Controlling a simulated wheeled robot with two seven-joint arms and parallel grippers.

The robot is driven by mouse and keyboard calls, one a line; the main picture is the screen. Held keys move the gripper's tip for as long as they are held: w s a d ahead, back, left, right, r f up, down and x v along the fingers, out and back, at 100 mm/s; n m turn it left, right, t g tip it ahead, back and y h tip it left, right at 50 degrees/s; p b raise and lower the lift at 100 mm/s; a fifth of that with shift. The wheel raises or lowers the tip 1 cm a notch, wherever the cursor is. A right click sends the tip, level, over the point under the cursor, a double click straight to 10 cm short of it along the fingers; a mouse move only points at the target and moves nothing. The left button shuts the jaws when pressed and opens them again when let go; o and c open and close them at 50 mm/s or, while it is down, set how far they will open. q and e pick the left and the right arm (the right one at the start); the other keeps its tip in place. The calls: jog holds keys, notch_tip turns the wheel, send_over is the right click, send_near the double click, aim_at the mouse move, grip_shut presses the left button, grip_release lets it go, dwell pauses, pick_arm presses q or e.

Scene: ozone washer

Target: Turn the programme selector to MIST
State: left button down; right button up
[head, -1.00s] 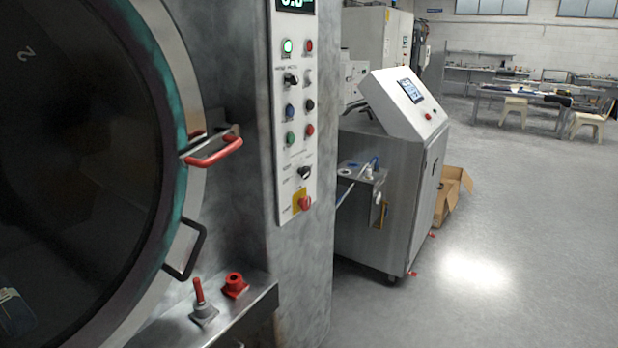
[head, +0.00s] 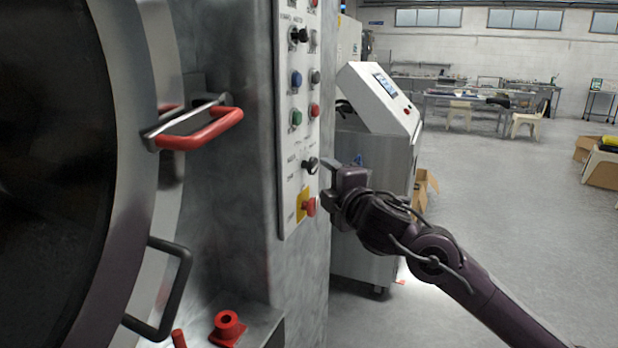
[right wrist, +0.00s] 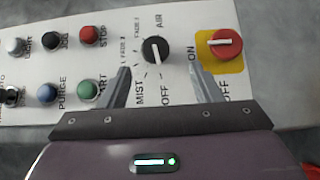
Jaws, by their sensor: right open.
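The programme selector (head: 311,164) is a black knob low on the white control panel, above a red switch on a yellow plate. In the right wrist view the selector (right wrist: 155,50) has OFF, MIST and AIR printed around it; MIST is at its lower left. A small white mark shows on the knob, but I cannot tell surely which label it points to. My right gripper (head: 326,182) is open in front of the panel. In the wrist view its fingertips (right wrist: 160,72) stand apart on either side, just short of the knob, holding nothing. My left gripper is out of view.
A red switch (right wrist: 226,43) on a yellow plate sits close beside the right finger. Green, blue and red buttons and another black knob (head: 299,35) are higher on the panel. A red door handle (head: 200,130) sticks out at left. Floor at right is open.

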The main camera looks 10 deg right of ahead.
aim_at(315, 167)
jog(key=shift+w+r+p, duration=0.25)
jog(key=shift+w, duration=0.3)
jog(key=shift+w+r+p, duration=0.2)
jog(key=shift+w, duration=0.35)
jog(key=w, duration=0.2)
jog(key=w+a, duration=0.1)
jog(key=shift+w+f+p, duration=0.15)
jog(key=shift+w+p, duration=0.15)
jog(key=shift+w, duration=0.35)
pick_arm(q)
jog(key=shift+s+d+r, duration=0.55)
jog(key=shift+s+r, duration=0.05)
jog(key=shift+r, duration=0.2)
pick_arm(e)
jog(key=shift+w, duration=0.25)
